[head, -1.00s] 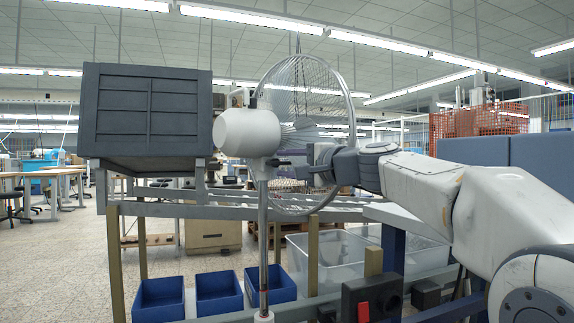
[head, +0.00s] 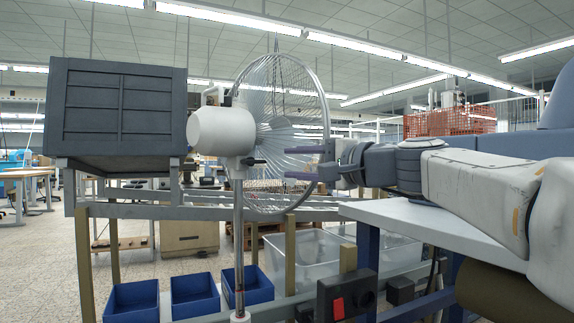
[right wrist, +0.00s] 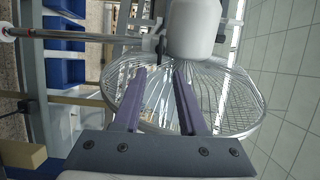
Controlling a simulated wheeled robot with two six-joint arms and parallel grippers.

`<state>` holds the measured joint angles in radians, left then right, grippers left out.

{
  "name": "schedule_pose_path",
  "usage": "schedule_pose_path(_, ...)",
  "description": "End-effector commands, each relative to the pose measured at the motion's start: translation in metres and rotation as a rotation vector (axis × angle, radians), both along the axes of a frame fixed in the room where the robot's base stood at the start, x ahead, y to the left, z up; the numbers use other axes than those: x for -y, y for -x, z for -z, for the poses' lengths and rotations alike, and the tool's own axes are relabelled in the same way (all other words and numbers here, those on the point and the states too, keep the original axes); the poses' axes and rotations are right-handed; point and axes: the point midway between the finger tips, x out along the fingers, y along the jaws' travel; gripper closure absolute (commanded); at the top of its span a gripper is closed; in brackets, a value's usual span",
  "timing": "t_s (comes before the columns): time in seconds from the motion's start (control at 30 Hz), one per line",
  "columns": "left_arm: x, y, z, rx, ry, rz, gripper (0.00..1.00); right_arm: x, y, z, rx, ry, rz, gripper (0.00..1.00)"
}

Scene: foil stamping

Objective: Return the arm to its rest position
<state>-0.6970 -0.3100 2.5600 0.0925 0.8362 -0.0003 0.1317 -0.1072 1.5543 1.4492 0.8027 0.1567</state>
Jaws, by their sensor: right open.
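My right arm comes in from the right in the head view. Its gripper (head: 312,162) is open and empty, its two fingers pointing left in front of the wire cage of a standing fan (head: 222,131). In the right wrist view the gripper's two purple fingers (right wrist: 160,98) are apart with nothing between them. The fan's cage and white motor housing (right wrist: 192,28) show beyond the fingertips. I cannot tell whether the fingers touch the cage. My left gripper is not in view.
A dark grey box (head: 122,108) sits on a metal rack at the left. Several blue bins (head: 195,296) and a clear tub (head: 318,262) are below. A light table top (head: 440,222) lies under my right arm. A switch box with a red button (head: 346,296) is low in front.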

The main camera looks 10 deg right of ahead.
Motion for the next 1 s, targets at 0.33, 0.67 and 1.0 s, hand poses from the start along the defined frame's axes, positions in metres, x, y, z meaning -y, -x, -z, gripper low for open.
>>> schedule_pose_path(0.33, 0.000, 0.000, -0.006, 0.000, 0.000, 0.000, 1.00, -0.030, 0.009, 0.039, -0.067, 0.104, -0.064, 0.59)
schedule_pose_path(0.67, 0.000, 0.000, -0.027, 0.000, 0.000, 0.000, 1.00, -0.115, 0.125, 0.232, -0.279, 0.703, -0.461, 0.59)
schedule_pose_path(1.0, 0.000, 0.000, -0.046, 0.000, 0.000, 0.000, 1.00, -0.076, 0.280, 0.374, -0.258, 1.367, -0.978, 0.59)
